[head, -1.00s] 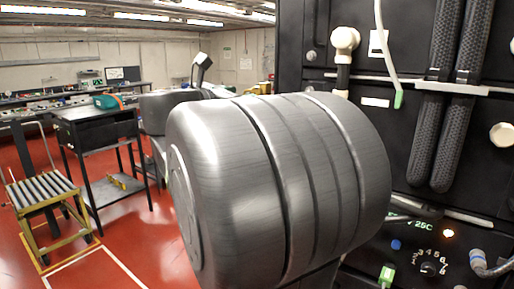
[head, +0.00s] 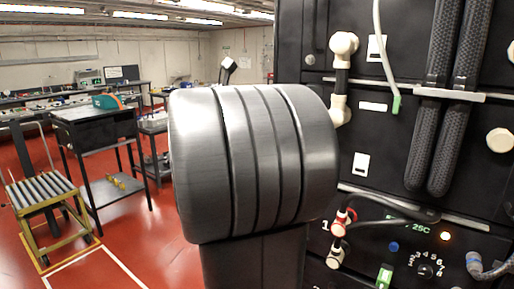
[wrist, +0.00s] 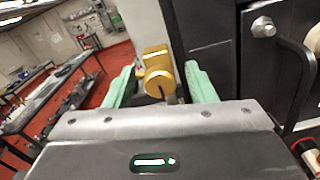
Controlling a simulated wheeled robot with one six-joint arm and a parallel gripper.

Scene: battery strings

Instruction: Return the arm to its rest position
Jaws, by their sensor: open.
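My arm's large grey rounded link (head: 250,155) fills the middle of the head view, in front of the black panel. My gripper (wrist: 160,88) shows in the wrist view as two pale green fingers, spread apart and open. A brass-yellow cylindrical thing (wrist: 157,72) appears between the fingers in that view. It seems to lie beyond them, and I see no finger touching it. The gripper itself is hidden in the head view.
A black equipment panel (head: 375,165) with hoses, a dial and red and white connectors stands close on the right. A black trolley table (head: 90,115) and a yellow roller stand (head: 45,190) stand at left. Red floor between is open.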

